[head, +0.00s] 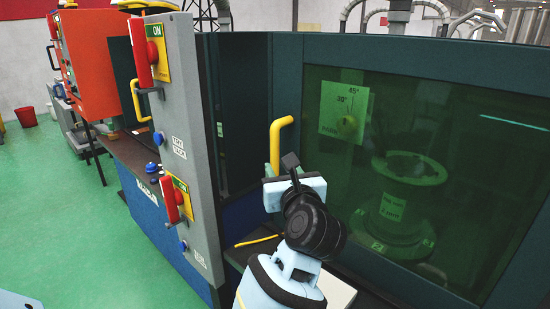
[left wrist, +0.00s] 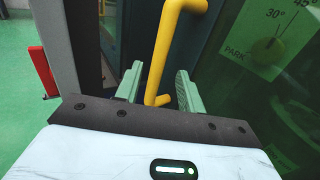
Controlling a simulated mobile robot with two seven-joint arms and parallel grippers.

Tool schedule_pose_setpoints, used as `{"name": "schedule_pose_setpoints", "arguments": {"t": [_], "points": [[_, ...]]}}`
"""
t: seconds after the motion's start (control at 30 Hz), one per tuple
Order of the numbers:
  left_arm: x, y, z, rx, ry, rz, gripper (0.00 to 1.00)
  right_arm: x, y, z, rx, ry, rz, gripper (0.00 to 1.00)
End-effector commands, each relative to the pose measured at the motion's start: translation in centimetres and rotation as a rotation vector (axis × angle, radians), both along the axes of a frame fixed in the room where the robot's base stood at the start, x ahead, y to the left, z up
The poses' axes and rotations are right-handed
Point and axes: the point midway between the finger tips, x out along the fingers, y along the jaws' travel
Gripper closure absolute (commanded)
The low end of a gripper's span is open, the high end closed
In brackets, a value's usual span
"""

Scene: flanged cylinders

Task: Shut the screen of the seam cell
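The seam cell's screen (head: 425,175) is a green-tinted pane in a dark teal frame, on the right of the head view. A dark gap lies between its left edge and the grey post (head: 172,100). A yellow handle (head: 281,136) stands at the screen's left edge; it also shows in the left wrist view (left wrist: 167,45). My left gripper (head: 273,168) is at the handle. In the left wrist view its green fingers (left wrist: 158,88) are open, one on each side of the handle's lower part, with visible space around the bar. My right gripper is out of view.
Behind the pane are a flanged cylinder (head: 400,195) and a dial plate (head: 345,110) marked PARK, 30° and 45°. The post carries red switches (head: 152,52) and a blue button (head: 158,138). Green floor (head: 70,220) is clear at the left.

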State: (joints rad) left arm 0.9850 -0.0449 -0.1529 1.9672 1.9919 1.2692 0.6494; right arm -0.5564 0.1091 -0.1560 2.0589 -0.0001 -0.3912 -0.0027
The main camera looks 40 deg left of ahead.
Motion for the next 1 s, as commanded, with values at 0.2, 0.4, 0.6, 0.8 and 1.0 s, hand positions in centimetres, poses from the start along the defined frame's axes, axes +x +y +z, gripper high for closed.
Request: {"name": "schedule_pose_setpoints", "arguments": {"t": [0.2, 0.4, 0.6, 0.8, 1.0], "points": [[2.0, 2.7, 0.2, 0.006, 0.001, 0.003, 0.61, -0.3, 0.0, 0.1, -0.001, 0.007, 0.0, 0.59], [3.6, 4.6, 0.1, 0.004, 0.0, 0.002, 0.61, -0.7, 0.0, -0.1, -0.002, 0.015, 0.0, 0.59], [4.1, 5.3, 0.0, 0.003, 0.0, 0.001, 0.61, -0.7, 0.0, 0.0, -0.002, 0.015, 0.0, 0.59], [4.2, 5.4, 0.0, 0.001, 0.0, 0.001, 0.61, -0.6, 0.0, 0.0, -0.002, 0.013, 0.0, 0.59], [4.1, 5.4, 0.0, 0.002, 0.001, 0.001, 0.83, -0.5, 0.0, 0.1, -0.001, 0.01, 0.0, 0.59]]}}
